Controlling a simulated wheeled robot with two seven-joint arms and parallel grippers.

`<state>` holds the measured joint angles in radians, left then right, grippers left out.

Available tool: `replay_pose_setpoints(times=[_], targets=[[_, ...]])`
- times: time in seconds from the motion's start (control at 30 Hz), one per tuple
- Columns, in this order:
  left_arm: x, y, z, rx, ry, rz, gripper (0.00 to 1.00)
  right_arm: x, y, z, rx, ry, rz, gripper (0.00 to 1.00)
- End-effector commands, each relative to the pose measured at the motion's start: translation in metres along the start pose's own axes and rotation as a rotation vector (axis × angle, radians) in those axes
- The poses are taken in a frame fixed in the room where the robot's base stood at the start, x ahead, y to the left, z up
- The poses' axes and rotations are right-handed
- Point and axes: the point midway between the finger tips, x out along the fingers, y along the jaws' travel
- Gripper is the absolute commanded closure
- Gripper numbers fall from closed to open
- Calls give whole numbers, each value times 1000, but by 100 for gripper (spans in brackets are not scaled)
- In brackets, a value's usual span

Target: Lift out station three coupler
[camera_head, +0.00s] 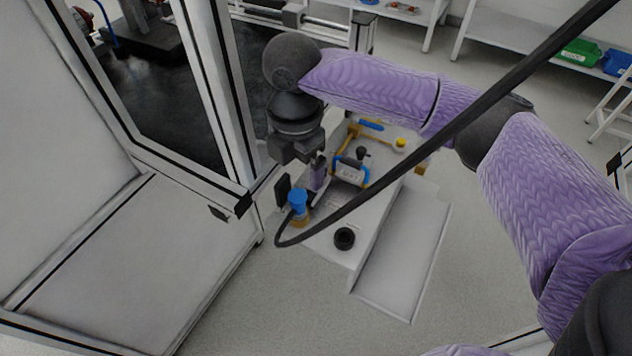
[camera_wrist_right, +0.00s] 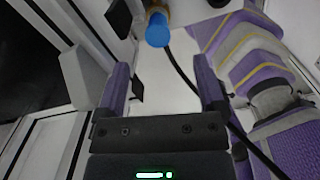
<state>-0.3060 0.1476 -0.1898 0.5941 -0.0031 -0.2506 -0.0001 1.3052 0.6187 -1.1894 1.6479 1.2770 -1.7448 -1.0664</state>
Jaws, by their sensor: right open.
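A blue-topped coupler (camera_head: 298,201) with a brass-coloured base stands on the light bench top, a black cable running up from it. It also shows in the right wrist view (camera_wrist_right: 158,30), at the top, just beyond the fingertips. My right gripper (camera_head: 306,184) points down close above and beside the coupler. In the right wrist view my right gripper (camera_wrist_right: 160,72) has its two purple fingers wide apart with nothing between them; the coupler is ahead of the gap. No station number is readable. My left gripper is not in view.
A blue-handled box (camera_head: 350,171) stands beside the gripper, with yellow parts behind it. A black round knob (camera_head: 344,238) sits nearer. The black cable (camera_head: 440,142) crosses the view diagonally. A framed cabinet (camera_head: 215,100) stands close on the left.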

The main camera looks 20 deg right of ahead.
Motion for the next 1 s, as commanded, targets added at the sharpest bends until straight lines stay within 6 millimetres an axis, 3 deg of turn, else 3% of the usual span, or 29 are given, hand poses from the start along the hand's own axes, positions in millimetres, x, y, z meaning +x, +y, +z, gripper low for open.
replay_pose_setpoints(times=[0.5,0.73,0.77,1.0], targets=[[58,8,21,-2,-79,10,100,97,4,0,3,1,-6,11],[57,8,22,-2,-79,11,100,99,4,0,4,0,2,11],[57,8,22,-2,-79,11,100,98,4,0,4,0,2,14],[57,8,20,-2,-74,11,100,98,4,0,4,0,2,64]])
